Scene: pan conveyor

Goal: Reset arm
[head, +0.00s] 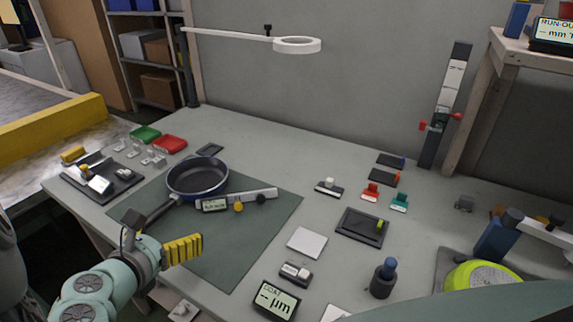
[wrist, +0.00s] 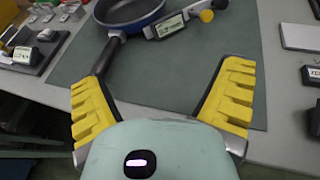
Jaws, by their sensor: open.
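My gripper (wrist: 163,103) is open and empty, with yellow ribbed finger pads spread wide in the wrist view. In the head view my gripper (head: 165,248) is at the lower left, by the front edge of the dark green mat (head: 250,240). A dark blue frying pan (head: 198,179) sits on the mat beyond it, its black handle pointing toward my gripper. The pan (wrist: 128,12) also shows at the top of the wrist view, with its handle beyond the left finger. A caliper-like gauge with a display (head: 215,205) lies beside the pan.
The grey bench (head: 330,160) holds a coating gauge display (head: 276,299), a white square plate (head: 307,242), a black tray (head: 362,227) and a dark cylinder with a blue top (head: 383,278). Red (head: 170,144) and green (head: 145,134) trays stand at the back left. A ring lamp (head: 297,45) hangs above.

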